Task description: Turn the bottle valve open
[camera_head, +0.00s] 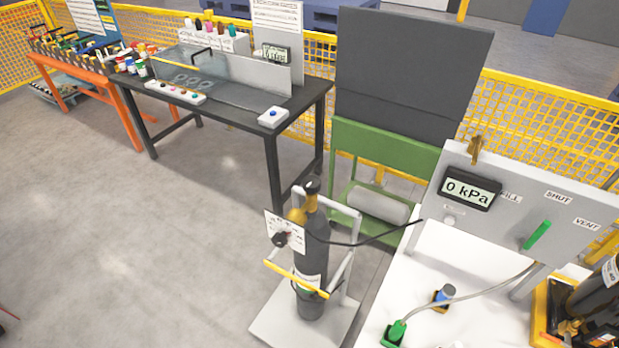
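A dark gas bottle (313,255) stands upright on a light grey trolley (265,325) in the lower middle of the head view. A black knob (312,186) sits on top of the bottle, above a brass-coloured neck (310,203). A white plate (271,222) with a dark knob (280,240) is on the bottle's left side; its markings are too small to read. A black hose (375,239) runs from the bottle to a grey panel (572,210). The panel's display (470,189) reads 0 kPa. Neither of my grippers is in view.
A white-topped table (435,268) with a green lever (537,236) on its panel stands right of the trolley. A yellow bar (295,278) crosses the bottle's front. A green stand (375,148) and a dark workbench (230,112) stand behind. The floor (130,240) to the left is clear.

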